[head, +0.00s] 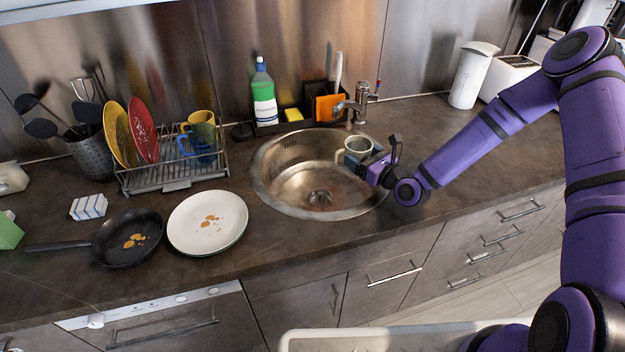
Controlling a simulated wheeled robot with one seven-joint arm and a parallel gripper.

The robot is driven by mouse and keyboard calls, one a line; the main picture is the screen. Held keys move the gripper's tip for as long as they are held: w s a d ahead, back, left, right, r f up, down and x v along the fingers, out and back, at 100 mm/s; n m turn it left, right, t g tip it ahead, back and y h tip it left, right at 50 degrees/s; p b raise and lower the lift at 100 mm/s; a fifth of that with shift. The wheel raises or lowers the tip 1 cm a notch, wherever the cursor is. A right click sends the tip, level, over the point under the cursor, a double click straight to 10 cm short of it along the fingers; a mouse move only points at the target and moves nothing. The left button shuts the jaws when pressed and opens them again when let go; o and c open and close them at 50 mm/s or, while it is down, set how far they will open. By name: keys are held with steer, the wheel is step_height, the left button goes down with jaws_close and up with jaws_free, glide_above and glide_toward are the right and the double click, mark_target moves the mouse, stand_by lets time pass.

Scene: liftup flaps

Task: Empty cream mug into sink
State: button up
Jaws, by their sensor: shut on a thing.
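The cream mug (358,146) is held over the right side of the round metal sink (290,180), just in front of the tap. It looks about upright, and its rim and opening show from above. My gripper (366,162) is shut on the mug from the right front and hides part of its side. I cannot make out the mug's contents. The sink's bowl and drain are in plain view, with no dishes in it.
The tap (362,100) stands behind the mug. A caddy (290,122) with a green soap bottle (263,95) is behind the sink. A dish rack (172,170), a white plate (207,222) and a black pan (127,238) are to the left. Counter right of the sink is clear.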

mark_target(336, 163)
steer(key=shift+s+a+f+y, duration=0.1)
steer(key=shift+a+y, duration=0.15)
steer(key=shift+y, duration=0.05)
steer(key=shift+a+n, duration=0.15)
steer(key=shift+n, duration=0.15)
steer(key=shift+s+a+f+n+g+h, duration=0.3)
steer(key=shift+a+n, duration=0.25)
steer(key=shift+n, duration=0.25)
steer(key=shift+s+a+f+n+g+h, duration=0.15)
steer(key=shift+a+f+n+g+h, duration=0.2)
steer(key=shift+a+n, duration=0.35)
steer(key=shift+f+n+h, duration=0.1)
steer(key=shift+n+h, duration=0.15)
steer(key=shift+n, duration=0.05)
steer(key=shift+s+a+n+h+p, duration=0.25)
steer(key=shift+a+n+h+p, duration=0.1)
steer(key=shift+a+n, duration=0.35)
steer(key=shift+s+a+r+n, duration=0.1)
steer(key=shift+a+r+n, duration=0.1)
steer(key=shift+a+n, duration=0.25)
steer(key=shift+s+a+f+n+h+p, duration=0.15)
steer(key=shift+f+n+h+p, duration=0.2)
steer(key=shift+n+h+p, duration=0.25)
steer(key=shift+a+f+n+h+p, duration=0.15)
steer(key=shift+f+n+h+p, duration=0.2)
steer(key=shift+n, duration=0.3)
stand_by(0.8)
